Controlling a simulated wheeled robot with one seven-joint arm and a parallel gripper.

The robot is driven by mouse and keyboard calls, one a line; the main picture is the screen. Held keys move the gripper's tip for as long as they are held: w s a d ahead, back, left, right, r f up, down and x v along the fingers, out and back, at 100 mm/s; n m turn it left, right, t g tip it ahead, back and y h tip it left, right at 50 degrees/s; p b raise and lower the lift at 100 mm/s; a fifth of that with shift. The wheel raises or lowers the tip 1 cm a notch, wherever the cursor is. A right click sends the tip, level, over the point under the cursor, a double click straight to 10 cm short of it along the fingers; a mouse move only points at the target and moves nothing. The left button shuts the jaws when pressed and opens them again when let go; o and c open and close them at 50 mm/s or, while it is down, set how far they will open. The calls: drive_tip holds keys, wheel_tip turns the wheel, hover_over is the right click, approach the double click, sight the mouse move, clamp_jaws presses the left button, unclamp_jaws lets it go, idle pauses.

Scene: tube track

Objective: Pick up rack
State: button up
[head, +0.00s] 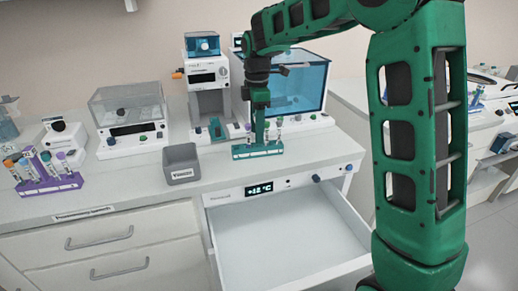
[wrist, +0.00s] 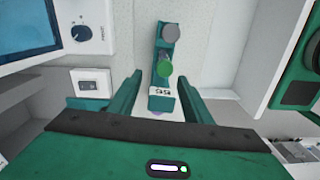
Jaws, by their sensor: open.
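A teal rack (head: 258,151) with a few tubes stands on the counter above the open drawer, near the front edge. In the wrist view the rack (wrist: 159,92) runs away from me between my fingers, with a grey cap (wrist: 170,34) and a green cap (wrist: 164,69) on top and a white label at its near end. My gripper (head: 260,132) points down over the rack. In the wrist view its fingers (wrist: 160,84) are open, one on each side of the rack, with gaps visible. Contact and exact height cannot be told.
A purple rack (head: 45,176) with several tubes stands at the left. A grey bin (head: 181,165) sits left of the teal rack. Lab machines (head: 208,85) line the back. An empty white drawer (head: 285,240) is pulled out below.

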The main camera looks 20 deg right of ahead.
clamp_jaws()
drive_tip(key=shift+r, duration=0.15)
drive_tip(key=shift+r, duration=0.85)
drive_tip(key=shift+a+r, duration=0.25)
drive_tip(key=shift+r, duration=1)
drive_tip(key=s+a+r, duration=0.3)
drive_tip(key=a+r, duration=0.3)
drive_tip(key=a, duration=0.4)
drive_tip(key=shift+a+r, duration=0.3)
